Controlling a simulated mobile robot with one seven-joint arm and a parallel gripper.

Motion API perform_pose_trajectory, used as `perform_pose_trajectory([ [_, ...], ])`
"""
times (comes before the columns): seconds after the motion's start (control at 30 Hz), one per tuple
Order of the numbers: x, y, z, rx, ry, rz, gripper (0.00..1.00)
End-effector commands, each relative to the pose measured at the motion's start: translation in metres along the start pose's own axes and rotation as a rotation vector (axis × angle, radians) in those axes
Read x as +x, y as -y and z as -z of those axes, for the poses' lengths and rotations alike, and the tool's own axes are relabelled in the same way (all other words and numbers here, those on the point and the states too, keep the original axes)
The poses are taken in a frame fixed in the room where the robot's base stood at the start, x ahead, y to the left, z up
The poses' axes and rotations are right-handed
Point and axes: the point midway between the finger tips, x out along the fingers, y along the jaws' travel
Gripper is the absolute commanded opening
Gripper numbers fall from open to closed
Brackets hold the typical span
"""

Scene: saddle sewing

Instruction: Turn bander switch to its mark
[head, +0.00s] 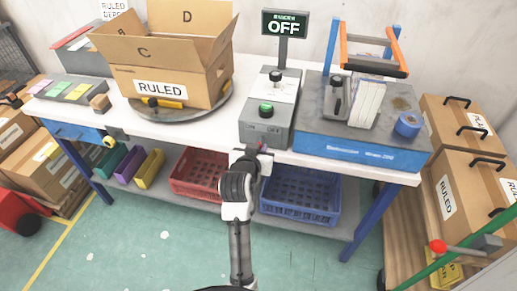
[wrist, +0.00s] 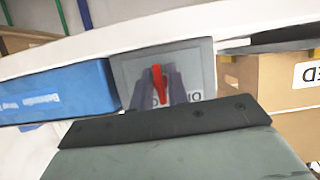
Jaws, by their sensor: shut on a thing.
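The bander switch is a red lever (wrist: 158,82) on a grey front plate (wrist: 202,62) in the wrist view. The lever stands nearly upright there. Dark letters on the plate show upside down and are partly covered by my fingers. My gripper (wrist: 160,90) is shut on the red lever, with one finger on each side. In the head view my gripper (head: 263,151) reaches the front face of the grey control box (head: 254,128), and little of the lever shows. A sign (head: 284,25) above the box reads OFF. I cannot make out the switch's mark.
A blue bander machine (head: 360,152) stands right of the control box. An open RULED carton (head: 200,88) sits on a turntable at left. Red (head: 197,178) and blue (head: 300,203) crates lie on the shelf below. The floor in front is clear.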

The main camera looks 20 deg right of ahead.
Motion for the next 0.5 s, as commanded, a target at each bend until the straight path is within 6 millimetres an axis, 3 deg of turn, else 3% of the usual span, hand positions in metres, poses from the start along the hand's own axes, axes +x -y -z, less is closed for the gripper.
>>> perform_pose_trajectory([
  [0.17,-0.0002,0.0006,0.0001,-0.001,-0.001,0.001,0.0],
  [0.2,-0.0002,0.0006,0.0001,-0.001,-0.001,0.001,0.21],
  [0.33,-0.0002,0.0004,0.0001,-0.002,0.0,0.001,0.37],
  [0.5,-0.0001,0.0002,0.0,-0.002,0.0,0.0,0.37],
])
